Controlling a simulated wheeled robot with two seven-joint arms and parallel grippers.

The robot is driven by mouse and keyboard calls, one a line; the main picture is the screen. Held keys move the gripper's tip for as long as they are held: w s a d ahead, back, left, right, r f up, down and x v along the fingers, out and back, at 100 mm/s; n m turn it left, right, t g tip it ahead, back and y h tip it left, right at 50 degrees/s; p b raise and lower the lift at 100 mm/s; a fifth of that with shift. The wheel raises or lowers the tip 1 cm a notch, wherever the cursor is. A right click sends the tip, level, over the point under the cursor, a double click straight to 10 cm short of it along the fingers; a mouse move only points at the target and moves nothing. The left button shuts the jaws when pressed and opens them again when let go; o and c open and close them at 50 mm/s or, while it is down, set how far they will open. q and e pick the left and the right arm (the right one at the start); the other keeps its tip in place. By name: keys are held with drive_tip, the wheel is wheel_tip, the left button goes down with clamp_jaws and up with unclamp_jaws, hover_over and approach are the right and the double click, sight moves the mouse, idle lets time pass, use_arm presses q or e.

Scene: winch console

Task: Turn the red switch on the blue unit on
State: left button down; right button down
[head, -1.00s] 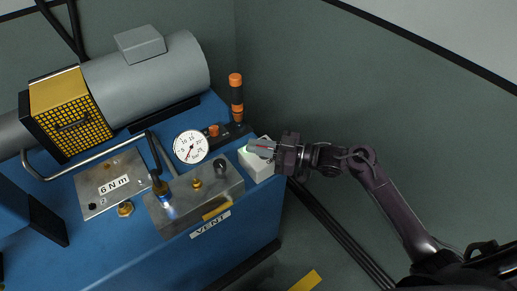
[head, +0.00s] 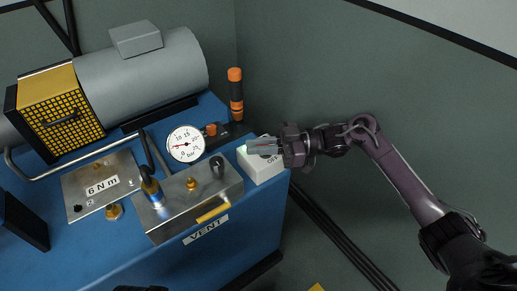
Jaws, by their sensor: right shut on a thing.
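The blue unit (head: 245,222) fills the left and middle of the head view. My right gripper (head: 253,147) reaches in from the right, lies over the top of this box and is shut on the red switch. The switch is almost wholly hidden by the fingers, so its position cannot be read. My left gripper is not clearly in view.
Left of the box are a metal block with valves (head: 187,205), a pressure gauge (head: 186,144) and an orange-and-black handle (head: 236,95). A grey motor cylinder (head: 150,75) stands behind. A green-grey wall (head: 350,90) rises to the right.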

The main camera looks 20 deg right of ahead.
use_arm(q)
drive_tip(key=shift+w+d, duration=0.1)
drive_tip(key=shift+d, duration=0.1)
idle(0.3)
use_arm(e)
drive_tip(key=c, duration=1.5)
unclamp_jaws()
use_arm(q)
drive_tip(key=shift+f, duration=0.1)
use_arm(e)
drive_tip(key=d, duration=0.4)
drive_tip(key=s+d, duration=0.1)
drive_tip(key=d, duration=0.2)
drive_tip(key=shift+b, duration=0.4)
use_arm(q)
drive_tip(key=shift+w+d+f+t, duration=0.15)
drive_tip(key=shift+w+d+t, duration=0.15)
drive_tip(key=shift+d, duration=0.1)
use_arm(e)
drive_tip(key=shift+s+d, duration=0.1)
drive_tip(key=shift+d, duration=0.25)
use_arm(q)
drive_tip(key=shift+s+a, duration=0.1)
drive_tip(key=shift+s, duration=0.05)
